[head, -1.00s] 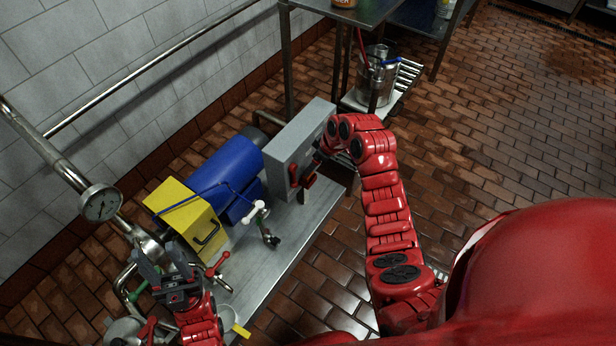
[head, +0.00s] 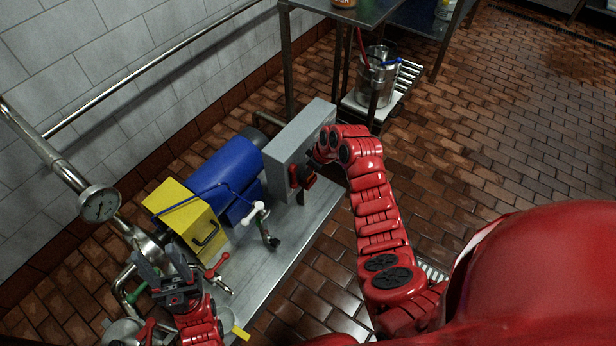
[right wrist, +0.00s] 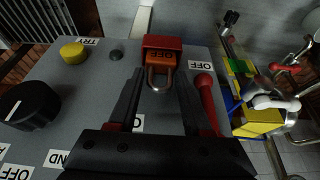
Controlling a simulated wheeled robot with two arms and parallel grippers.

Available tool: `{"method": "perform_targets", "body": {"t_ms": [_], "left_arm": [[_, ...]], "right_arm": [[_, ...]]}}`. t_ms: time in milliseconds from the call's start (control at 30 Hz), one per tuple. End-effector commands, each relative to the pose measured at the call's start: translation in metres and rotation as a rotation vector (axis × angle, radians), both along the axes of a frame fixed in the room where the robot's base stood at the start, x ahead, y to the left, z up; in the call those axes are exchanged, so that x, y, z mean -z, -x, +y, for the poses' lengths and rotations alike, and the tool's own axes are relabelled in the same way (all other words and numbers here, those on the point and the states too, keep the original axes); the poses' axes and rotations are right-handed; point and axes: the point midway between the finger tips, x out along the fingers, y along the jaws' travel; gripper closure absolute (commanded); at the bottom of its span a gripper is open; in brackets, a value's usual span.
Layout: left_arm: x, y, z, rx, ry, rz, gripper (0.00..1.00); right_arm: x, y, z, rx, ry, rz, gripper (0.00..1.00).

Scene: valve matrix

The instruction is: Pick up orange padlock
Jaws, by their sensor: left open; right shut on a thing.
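The orange padlock (right wrist: 160,60), with a metal shackle, shows in the right wrist view between the fingertips of my right gripper (right wrist: 160,76). The gripper is shut on it. My left gripper (head: 162,264) is open and empty at lower left, near the pipework.
The box face carries a black knob (right wrist: 28,104), a yellow button (right wrist: 73,52) and a red lever (right wrist: 207,98). A blue motor (head: 222,172) and a yellow box (head: 188,215) stand beside it on a metal base (head: 290,240). Brick floor to the right is open.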

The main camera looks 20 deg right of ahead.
Motion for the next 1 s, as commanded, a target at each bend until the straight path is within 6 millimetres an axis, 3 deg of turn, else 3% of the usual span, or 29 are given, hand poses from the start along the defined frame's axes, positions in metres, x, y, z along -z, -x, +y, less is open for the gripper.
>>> {"method": "perform_targets", "body": {"t_ms": [100, 467, 733, 1000], "left_arm": [[0.000, 0.000, 0.000, 0.000, 0.000, 0.000, 0.50], [-0.001, 0.000, 0.000, 0.000, 0.000, 0.000, 0.50], [-0.006, 0.000, 0.000, 0.000, 0.000, 0.000, 0.50], [-0.010, 0.000, 0.000, 0.000, 0.000, 0.000, 0.50]], "right_arm": [[0.000, 0.000, 0.000, 0.000, 0.000, 0.000, 1.00], [-0.004, 0.000, 0.000, 0.000, 0.000, -0.001, 1.00], [-0.038, -0.001, 0.000, 0.000, -0.001, -0.006, 1.00], [-0.038, 0.034, 0.013, -0.001, 0.001, -0.001, 1.00]]}}
